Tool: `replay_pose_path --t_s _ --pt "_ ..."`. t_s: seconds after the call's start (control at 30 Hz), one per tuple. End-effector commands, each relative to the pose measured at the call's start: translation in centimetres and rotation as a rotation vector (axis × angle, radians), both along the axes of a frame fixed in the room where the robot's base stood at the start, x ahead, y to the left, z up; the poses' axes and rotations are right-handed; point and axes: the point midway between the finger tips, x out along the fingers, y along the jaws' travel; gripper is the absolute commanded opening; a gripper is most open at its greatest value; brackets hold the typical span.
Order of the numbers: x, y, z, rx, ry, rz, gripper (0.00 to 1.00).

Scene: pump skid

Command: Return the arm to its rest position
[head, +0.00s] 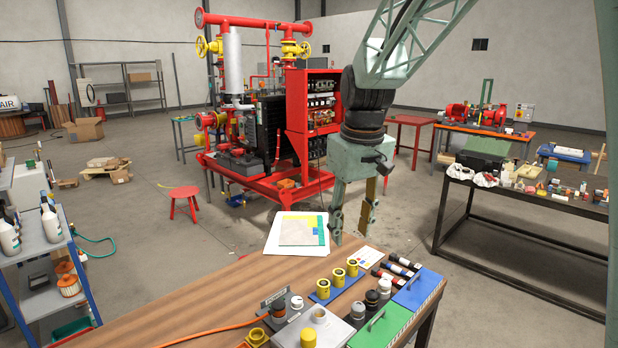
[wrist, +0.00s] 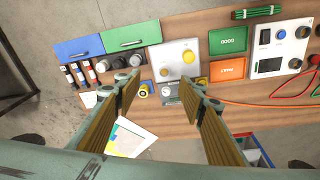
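My gripper (head: 352,218) hangs pointing down from my green arm, above the back edge of the wooden workbench (head: 190,310) in the head view. In the wrist view my gripper (wrist: 163,100) shows its two fingers with wooden-brown inner pads spread wide apart. Nothing is between the fingers; the bench and its items show below through the gap. The gripper is open and empty, and I see no contact with the bench.
A sheet with coloured blocks (head: 300,231) lies at the bench's back edge. Yellow cylinders (head: 338,277), dark cylinders (head: 397,268), and green (head: 380,328) and blue (head: 418,289) boxes stand on the bench. The red pump skid (head: 262,180) stands behind; a dark table (head: 530,207) is right.

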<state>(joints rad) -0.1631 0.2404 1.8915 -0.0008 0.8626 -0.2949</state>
Motion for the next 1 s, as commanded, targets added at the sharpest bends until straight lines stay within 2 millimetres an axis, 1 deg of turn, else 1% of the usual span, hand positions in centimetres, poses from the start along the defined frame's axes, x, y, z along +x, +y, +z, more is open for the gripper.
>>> replay_pose_path --t_s 0.03,0.1,0.5,0.77,1.0 --pt "-0.8 -0.4 0.6 0.002 -0.005 -0.009 0.37" --pt "-1.9 -0.9 1.2 0.004 -0.012 -0.023 0.37" --pt "-8.4 -3.4 4.3 0.016 -0.041 -0.094 0.37" --pt "-12.8 -4.9 5.8 0.024 -0.061 -0.140 0.37" --pt "-16.9 -6.1 6.6 0.033 -0.078 -0.184 0.37"
